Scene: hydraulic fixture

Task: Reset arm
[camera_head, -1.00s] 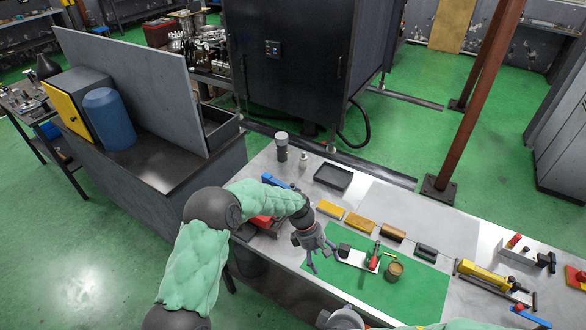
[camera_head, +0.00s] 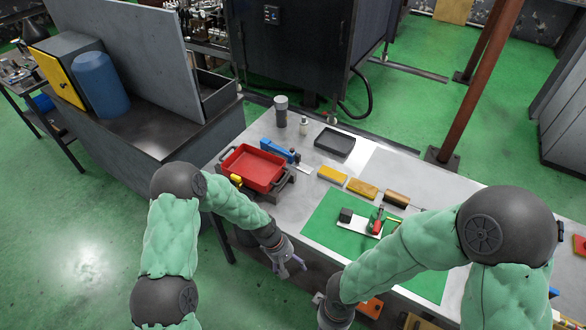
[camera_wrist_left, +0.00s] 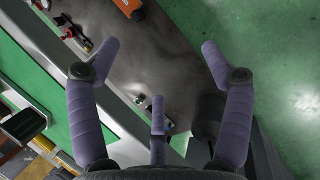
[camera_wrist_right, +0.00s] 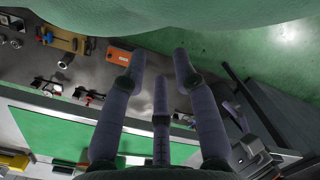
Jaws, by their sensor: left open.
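My left arm (camera_head: 232,207) comes in from the left in the head view and bends down at the bench's front edge. My left gripper (camera_head: 290,266) hangs there with its fingers spread and empty; the spread fingers also show in the left wrist view (camera_wrist_left: 160,50). My right arm (camera_head: 420,250) reaches across the right half of the head view, bent at a large dark joint. The right gripper's fingers lie outside the head view. In the right wrist view the right gripper (camera_wrist_right: 159,58) has its fingers apart by a narrower gap, with nothing between them.
The bench holds a red tray (camera_head: 253,168), a black tray (camera_head: 334,143), a blue tool (camera_head: 279,150) and yellow blocks (camera_head: 332,174). A green mat (camera_head: 322,228) carries a white plate (camera_head: 360,222) with a red-handled tool. A lower shelf with parts lies under the bench.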

